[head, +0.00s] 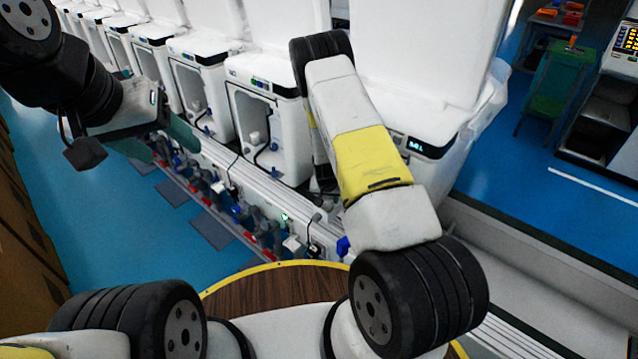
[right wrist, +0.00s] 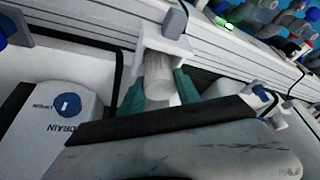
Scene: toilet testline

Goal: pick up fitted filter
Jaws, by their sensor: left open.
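A white, translucent cylinder, apparently the fitted filter (right wrist: 159,75), sits at a white bracket (right wrist: 165,38) on the rail in the right wrist view. My right gripper (right wrist: 158,92) has one green finger on each side of the cylinder. The right finger looks close against it; whether both fingers press on it cannot be told. In the head view my right gripper is hidden behind my right arm. My left gripper (head: 150,150) is open and empty at the upper left of the head view, above the floor beside the line of fittings.
A row of white toilet units (head: 262,125) stands along a white rail (head: 262,190) with several blue and red fittings. In the right wrist view, a white housing with a blue knob marked DRAIN (right wrist: 68,106) is left of the gripper. A round wooden tabletop (head: 270,290) lies in front.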

